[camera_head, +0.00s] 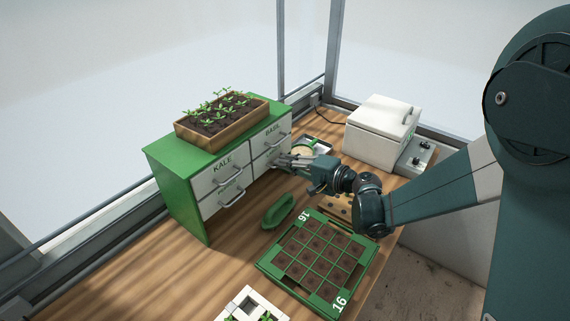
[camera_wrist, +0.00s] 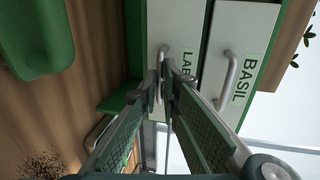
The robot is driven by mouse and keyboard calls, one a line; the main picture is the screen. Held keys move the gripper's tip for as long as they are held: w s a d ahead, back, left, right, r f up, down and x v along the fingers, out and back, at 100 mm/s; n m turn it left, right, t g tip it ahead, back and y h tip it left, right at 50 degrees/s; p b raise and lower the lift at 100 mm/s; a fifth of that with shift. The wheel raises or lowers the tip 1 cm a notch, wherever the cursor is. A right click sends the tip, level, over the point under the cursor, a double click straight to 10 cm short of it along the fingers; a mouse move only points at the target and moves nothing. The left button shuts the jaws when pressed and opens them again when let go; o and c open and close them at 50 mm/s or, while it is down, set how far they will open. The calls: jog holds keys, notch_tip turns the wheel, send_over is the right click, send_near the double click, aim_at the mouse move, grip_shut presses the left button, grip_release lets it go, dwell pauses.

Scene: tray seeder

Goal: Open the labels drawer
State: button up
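The labels drawer (camera_wrist: 183,28) is the lower right drawer of a green cabinet (camera_head: 182,196). Its front is white, and its label is partly hidden, with only "LAB" readable in the wrist view. It looks shut in the head view. Its metal bar handle (camera_wrist: 163,52) stands off the front. My gripper (camera_head: 283,160) is at this handle, and in the wrist view its two fingertips (camera_wrist: 161,84) are close together on either side of the bar. They appear to be shut on it, though the contact is partly hidden.
The basil drawer (camera_wrist: 250,20) with its own handle is directly above. Kale and another drawer are at left. A seedling tray (camera_head: 190,141) stands on top. A green scoop-like object (camera_head: 278,211) and a green seed tray (camera_head: 268,263) lie in front. A white box (camera_head: 375,145) stands right.

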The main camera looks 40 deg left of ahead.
jog(key=shift+d, duration=0.15)
grip_shut()
jog(key=f+b+v, duration=0.2)
jog(key=f+v, duration=0.1)
jog(key=v, duration=1.1)
jog(key=shift+d, duration=0.7)
jog(key=o, duration=0.6)
grip_release()
jog(key=shift+d, duration=0.1)
jog(key=shift+v, duration=5.9)
